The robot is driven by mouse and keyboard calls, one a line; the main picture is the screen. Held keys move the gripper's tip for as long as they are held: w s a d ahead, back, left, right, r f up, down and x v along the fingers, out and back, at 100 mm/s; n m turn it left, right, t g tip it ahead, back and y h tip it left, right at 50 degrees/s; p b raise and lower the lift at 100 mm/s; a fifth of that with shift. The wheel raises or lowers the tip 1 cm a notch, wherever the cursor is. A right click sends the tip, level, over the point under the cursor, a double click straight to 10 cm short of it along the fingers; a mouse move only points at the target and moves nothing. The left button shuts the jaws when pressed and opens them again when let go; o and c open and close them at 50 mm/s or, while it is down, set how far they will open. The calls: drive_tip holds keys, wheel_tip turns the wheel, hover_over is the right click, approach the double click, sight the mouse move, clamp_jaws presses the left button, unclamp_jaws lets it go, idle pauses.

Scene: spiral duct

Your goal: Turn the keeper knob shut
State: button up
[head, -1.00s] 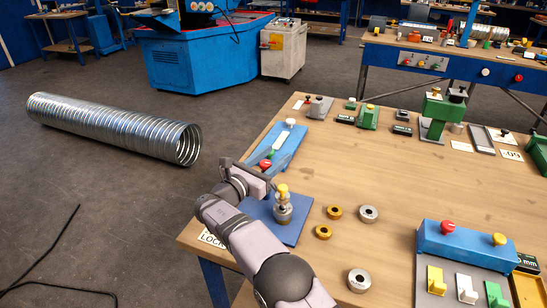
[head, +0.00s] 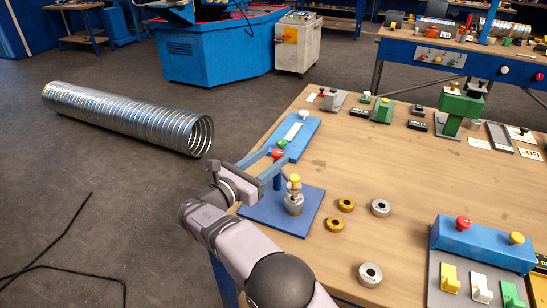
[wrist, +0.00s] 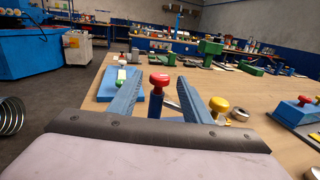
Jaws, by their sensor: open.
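A blue base plate (head: 262,212) lies on the near left corner of the wooden table. A red knob (head: 277,153) tops a blue post there. A yellow knob (head: 294,179) tops a silver metal body (head: 294,203) just to its right. I cannot tell which is the keeper knob. My gripper (head: 277,158) is open, its blue fingers pointing toward the red knob. In the wrist view the red knob (wrist: 159,80) shows between the two fingers, with no clear contact; the yellow knob (wrist: 219,104) is outside the right finger.
A blue strip (head: 300,133) with a green and a white knob lies beyond. Brass rings (head: 346,204) and steel rings (head: 381,208) lie to the right. A blue box (head: 480,245) with red and yellow knobs stands near right. A spiral duct (head: 130,118) lies on the floor.

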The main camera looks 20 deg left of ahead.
drive_tip(key=shift+o, duration=0.2)
drive_tip(key=w+d+r+m+g+y+p, duration=0.1)
drive_tip(key=w+d+r+m+g+p, duration=0.3)
drive_tip(key=w+r+m+p, duration=0.25)
drive_tip(key=m+g+y+p, duration=0.7)
drive_tip(key=m+g+p, duration=0.45)
drive_tip(key=m, duration=0.45)
approach(278, 152)
drive_tip(key=shift+t, duration=0.45)
drive_tip(key=shift+s+p+x, duration=0.2)
drive_tip(key=shift+p+x, duration=0.7)
drive_tip(key=shift+x, duration=1.1)
drive_tip(key=shift+s+p+x, duration=0.2)
drive_tip(key=shift+p+x, duration=0.65)
drive_tip(key=shift+x, duration=1.1)
drive_tip(key=shift+f, duration=0.1)
